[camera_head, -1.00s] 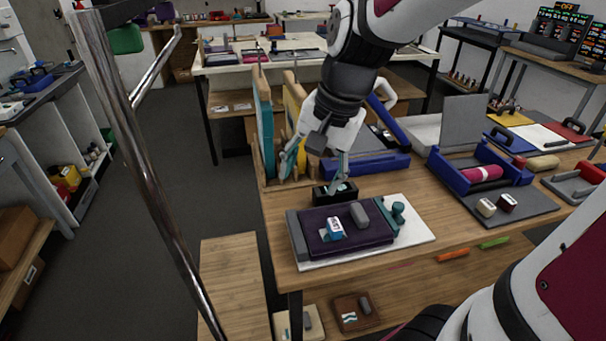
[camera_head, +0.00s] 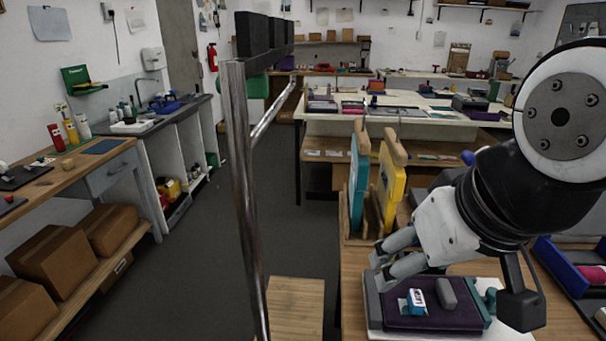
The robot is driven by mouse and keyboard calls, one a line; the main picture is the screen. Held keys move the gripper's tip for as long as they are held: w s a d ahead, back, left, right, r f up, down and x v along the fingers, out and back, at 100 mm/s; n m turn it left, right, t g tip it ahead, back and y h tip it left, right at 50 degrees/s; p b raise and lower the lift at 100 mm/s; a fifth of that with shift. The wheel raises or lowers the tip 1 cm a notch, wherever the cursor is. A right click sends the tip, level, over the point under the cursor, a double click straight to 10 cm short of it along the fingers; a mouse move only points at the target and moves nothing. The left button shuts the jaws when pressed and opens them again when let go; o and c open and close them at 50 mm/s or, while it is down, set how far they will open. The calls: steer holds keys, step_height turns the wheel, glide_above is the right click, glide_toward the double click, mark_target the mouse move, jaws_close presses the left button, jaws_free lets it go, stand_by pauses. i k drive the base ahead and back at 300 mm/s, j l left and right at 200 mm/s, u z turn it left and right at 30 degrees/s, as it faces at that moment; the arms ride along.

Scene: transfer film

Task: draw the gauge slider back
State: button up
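A white board (camera_head: 384,335) on the wooden table carries a purple pad (camera_head: 440,318) with a grey bar along its left edge (camera_head: 373,300). On the pad are a small blue-and-white piece (camera_head: 416,302) and a grey rounded block (camera_head: 447,293). A teal fitting (camera_head: 492,298) is at the right, partly hidden by my arm. I cannot tell for sure which part is the gauge slider. My gripper (camera_head: 379,270) is over the far left corner of the board, close to the grey bar. Its two fingers are apart, with nothing seen between them; contact is unclear.
A teal panel (camera_head: 357,190) and a yellow panel (camera_head: 390,185) stand upright in a wooden rack just behind my gripper. A blue tray (camera_head: 560,275) is at the right. A metal post (camera_head: 240,200) stands at the left. The floor between the benches is clear.

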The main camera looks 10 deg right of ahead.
mark_target(485, 299)
steer(key=z, duration=1.15)
